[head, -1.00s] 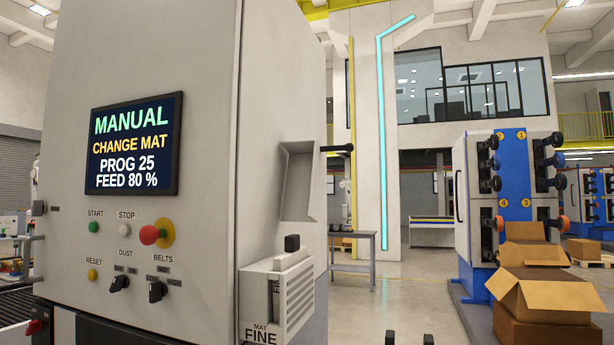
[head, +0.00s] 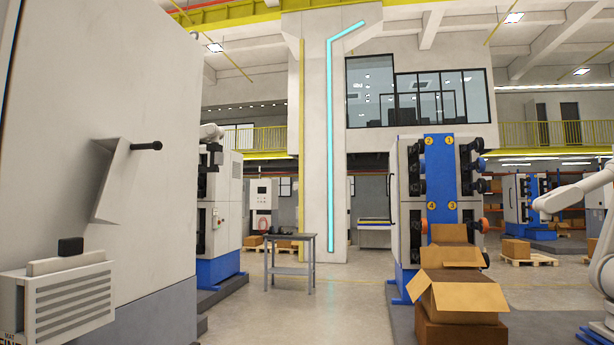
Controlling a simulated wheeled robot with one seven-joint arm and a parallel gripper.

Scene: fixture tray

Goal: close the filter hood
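On the pale side wall of the machine (head: 60,120) at the left, a grey slanted hood (head: 118,185) stands out from the wall, tilted, with a dark gap or shaded side at its left. A black bar with a round end (head: 147,146) projects to the right at its top. Below it is a louvred box (head: 70,305) with a light insert and a black knob (head: 70,246) on top. Its label is cut off at the lower left corner. My gripper is not in this view, so its state and distance from the hood do not show.
Open cardboard boxes (head: 455,290) stand before a blue and white machine (head: 438,190). A grey table (head: 290,262) stands mid-floor. A white robot arm (head: 590,195) is at the right edge. Clear floor (head: 330,305) lies between the left machine and the boxes.

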